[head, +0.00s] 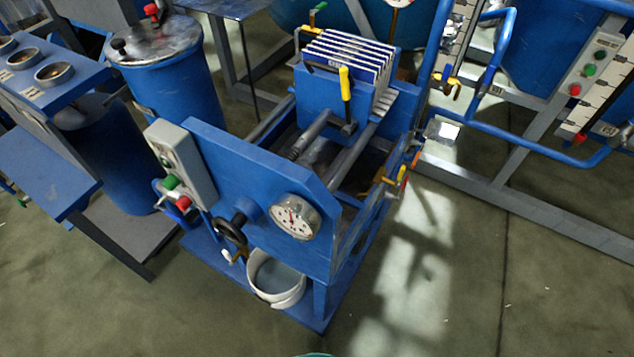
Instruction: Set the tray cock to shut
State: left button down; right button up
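A blue filter press (262,160) stands in the middle of the head view. Several small cocks show on and around it, and I cannot tell for sure which is the tray cock. A small pale-handled fitting (229,257) is low at the front, just left of a white bucket (276,279). Their handle positions are too small to read. A long yellow-gripped lever (345,84) stands upright before the plate pack (347,55). Neither gripper is in view.
A grey button box (180,160), a round gauge (296,217) and a black handwheel (230,229) are on the press front. A blue drum (170,75) and bench (50,172) stand left. Blue pipes and a frame (515,200) stand right. The foreground floor (440,300) is clear.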

aim_at(227, 255)
jog(key=k+u, duration=0.15)
jog(key=u, duration=0.85)
